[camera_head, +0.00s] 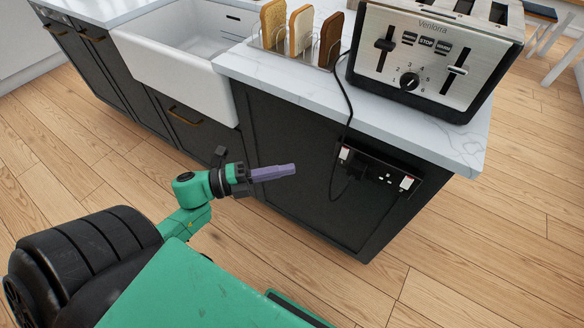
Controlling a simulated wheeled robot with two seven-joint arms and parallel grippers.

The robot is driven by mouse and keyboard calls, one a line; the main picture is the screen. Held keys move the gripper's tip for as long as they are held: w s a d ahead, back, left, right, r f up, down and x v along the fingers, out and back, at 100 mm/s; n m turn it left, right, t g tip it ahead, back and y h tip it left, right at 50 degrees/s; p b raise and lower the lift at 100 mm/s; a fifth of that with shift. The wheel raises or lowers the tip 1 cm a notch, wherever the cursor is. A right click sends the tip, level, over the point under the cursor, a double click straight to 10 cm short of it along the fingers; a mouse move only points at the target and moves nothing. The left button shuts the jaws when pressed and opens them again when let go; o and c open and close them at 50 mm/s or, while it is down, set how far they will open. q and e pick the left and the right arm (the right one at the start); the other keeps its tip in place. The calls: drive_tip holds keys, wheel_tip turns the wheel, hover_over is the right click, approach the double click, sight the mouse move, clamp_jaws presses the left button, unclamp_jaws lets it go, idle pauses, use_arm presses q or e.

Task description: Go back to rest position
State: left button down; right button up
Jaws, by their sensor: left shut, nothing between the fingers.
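My left gripper (273,173) is in front of the dark cabinet side of the kitchen island, below the countertop. Its purple fingers are closed together with nothing between them. It points to the right, to the left of the wall socket, and looks apart from it. The green arm behind it comes in from the lower left. My right gripper does not show in the view.
A silver toaster (435,50) stands on the marble countertop (270,73). A rack holds several bread slices (301,30) beside it. A black cord runs down to a socket (380,170) on the cabinet. A white sink (180,62) is at left. Wood floor (500,240) is clear at right.

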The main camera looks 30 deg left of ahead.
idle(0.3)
use_arm(q)
drive_tip(key=a+f+n+t+y+p, duration=0.1)
drive_tip(key=a+f+n+y+p, duration=0.1)
drive_tip(key=a+f+n+y, duration=0.55)
drive_tip(key=a+f+n+y+p, duration=0.1)
drive_tip(key=a+f+n+y, duration=0.3)
drive_tip(key=f+n, duration=0.65)
drive_tip(key=s+f+n+g+y+p, duration=0.25)
drive_tip(key=s+f+g, duration=0.4)
drive_tip(key=f, duration=0.85)
drive_tip(key=s+d+f+n+g, duration=0.1)
drive_tip(key=s+d+f+g, duration=0.1)
drive_tip(key=s, duration=0.4)
drive_tip(key=s+d+f+n+g, duration=0.1)
drive_tip(key=s+d+f+n, duration=0.1)
drive_tip(key=s+f, duration=0.2)
drive_tip(key=s+d+f+n+g+p, duration=0.1)
drive_tip(key=s+d+f+n+g, duration=0.1)
drive_tip(key=s, duration=0.8)
drive_tip(key=shift+d+f+g, duration=0.3)
drive_tip(key=shift+f+g, duration=0.05)
drive_tip(key=shift+f, duration=0.45)
drive_tip(key=shift+s+n, duration=0.1)
drive_tip(key=shift+n, duration=0.15)
